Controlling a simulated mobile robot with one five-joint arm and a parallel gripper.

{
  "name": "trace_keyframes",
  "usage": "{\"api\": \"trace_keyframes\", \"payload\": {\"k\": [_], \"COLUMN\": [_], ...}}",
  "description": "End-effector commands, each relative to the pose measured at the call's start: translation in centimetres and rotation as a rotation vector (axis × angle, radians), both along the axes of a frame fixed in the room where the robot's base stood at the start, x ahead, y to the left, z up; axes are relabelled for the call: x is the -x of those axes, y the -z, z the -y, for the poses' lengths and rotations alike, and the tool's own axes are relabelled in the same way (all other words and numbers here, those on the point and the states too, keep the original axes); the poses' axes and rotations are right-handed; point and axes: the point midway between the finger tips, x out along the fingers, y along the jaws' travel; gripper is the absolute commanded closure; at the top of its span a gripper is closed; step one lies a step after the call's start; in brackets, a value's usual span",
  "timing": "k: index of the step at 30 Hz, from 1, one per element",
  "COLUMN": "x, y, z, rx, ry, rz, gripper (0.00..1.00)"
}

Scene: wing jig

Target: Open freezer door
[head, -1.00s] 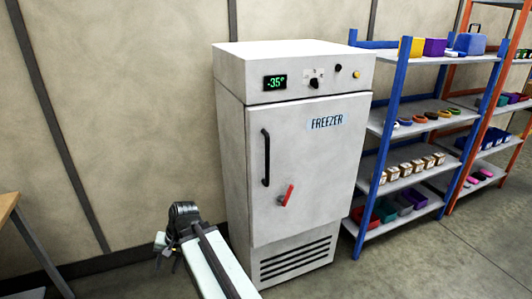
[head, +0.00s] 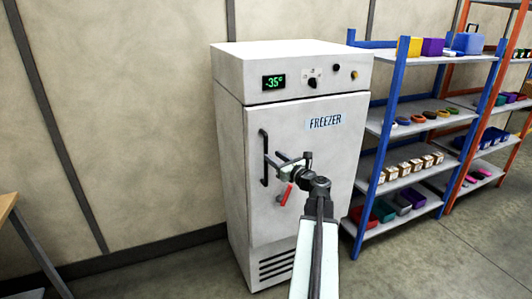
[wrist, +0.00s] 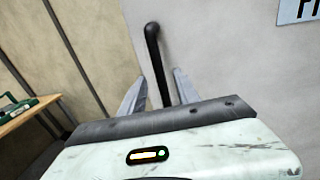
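The white freezer (head: 290,75) stands against the wall in the head view, with its door (head: 325,160) shut. A black vertical handle (head: 264,143) is on the door's left side, and a red lever (head: 286,195) sits below and right of it. My gripper (head: 273,164) is in front of the door at the handle's height. In the wrist view the handle (wrist: 153,45) shows between the two fingers of my gripper (wrist: 158,76), which are apart. I cannot tell whether either finger touches the handle; its lower end is hidden behind the gripper.
Blue shelving (head: 390,130) with bins and small boxes stands close to the freezer's right side. Orange shelving (head: 459,180) is beyond it. A wooden table (head: 8,207) is at the left edge. The floor left of the freezer is clear.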

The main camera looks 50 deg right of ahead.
Motion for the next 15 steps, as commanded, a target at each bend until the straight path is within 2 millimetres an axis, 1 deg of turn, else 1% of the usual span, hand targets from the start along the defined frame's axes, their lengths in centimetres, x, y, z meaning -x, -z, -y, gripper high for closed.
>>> {"api": "trace_keyframes", "payload": {"k": [1,7,10,15], "x": [-1.1,-4.8,-5.7,-5.9], "y": [0.0,0.0,0.0,0.0], "z": [0.3,1.0,1.1,1.0], "rx": [0.001,0.002,0.002,0.002], "ry": [-0.002,-0.004,-0.002,-0.002], "rz": [0.0,-0.001,-0.001,-0.001], "gripper": [0.62,0.62,0.62,0.62]}}
